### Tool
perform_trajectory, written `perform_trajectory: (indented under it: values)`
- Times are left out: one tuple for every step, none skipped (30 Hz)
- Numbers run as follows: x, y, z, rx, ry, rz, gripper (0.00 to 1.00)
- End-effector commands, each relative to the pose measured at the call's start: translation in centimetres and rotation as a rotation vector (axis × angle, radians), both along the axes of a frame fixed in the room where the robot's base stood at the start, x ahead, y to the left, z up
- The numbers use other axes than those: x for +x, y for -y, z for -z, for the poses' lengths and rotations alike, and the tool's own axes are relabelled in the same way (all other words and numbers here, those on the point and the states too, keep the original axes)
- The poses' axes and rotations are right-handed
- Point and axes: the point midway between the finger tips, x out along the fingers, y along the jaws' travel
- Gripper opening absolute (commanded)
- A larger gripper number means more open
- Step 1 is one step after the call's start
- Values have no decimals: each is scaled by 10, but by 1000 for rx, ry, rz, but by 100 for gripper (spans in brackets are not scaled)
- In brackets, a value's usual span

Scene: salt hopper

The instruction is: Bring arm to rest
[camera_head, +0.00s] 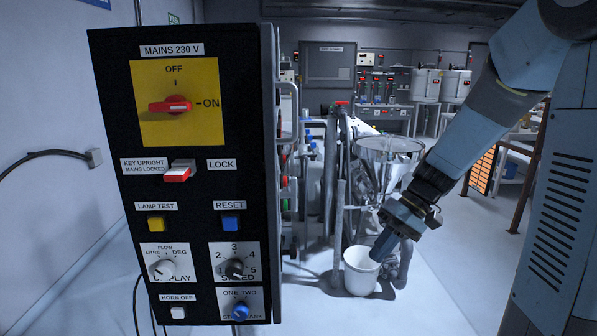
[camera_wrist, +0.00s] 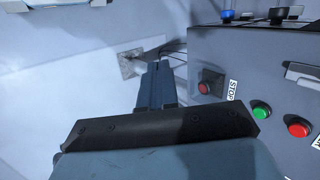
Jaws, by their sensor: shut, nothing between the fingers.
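My arm reaches in from the right in the head view, bent downward. My gripper (camera_head: 381,247) points down and left, and in this view its tip overlaps the rim of a white bucket (camera_head: 361,272). I cannot tell if they touch. In the wrist view my gripper (camera_wrist: 159,66) is shut, with its fingers together and nothing between them. It is beside a grey panel box (camera_wrist: 245,65) and apart from its buttons.
A black control panel (camera_head: 118,95) stands close on the left, its red mains handle (camera_head: 170,105) horizontal towards ON. A metal hopper (camera_head: 388,148) stands behind the bucket. In the wrist view, green (camera_wrist: 261,111) and red (camera_wrist: 298,127) buttons are at right. Pale floor (camera_head: 440,290) is clear.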

Motion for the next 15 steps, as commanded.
perform_trajectory:
  values:
    - [-7,1,-8,-40,22,1,0]
    - [-10,2,-12,-63,33,3,0]
    - [-15,3,-16,-92,48,9,0]
    - [-19,4,-19,-116,59,12,0]
    - [-22,5,-23,-136,71,16,0]
    - [-27,6,-28,-166,88,22,0]
    - [-30,8,-31,-187,101,28,0]
    - [-33,9,-35,-207,114,34,0]
    - [-38,11,-39,-234,132,42,0]
    - [-42,12,-43,-253,146,48,0]
    - [-45,14,-46,-273,162,55,0]
    - [-50,15,-51,-296,181,65,0]
    - [-53,17,-55,-315,198,71,0]
    - [-56,18,-58,-332,214,80,0]
    - [-61,20,-62,-354,235,93,0]
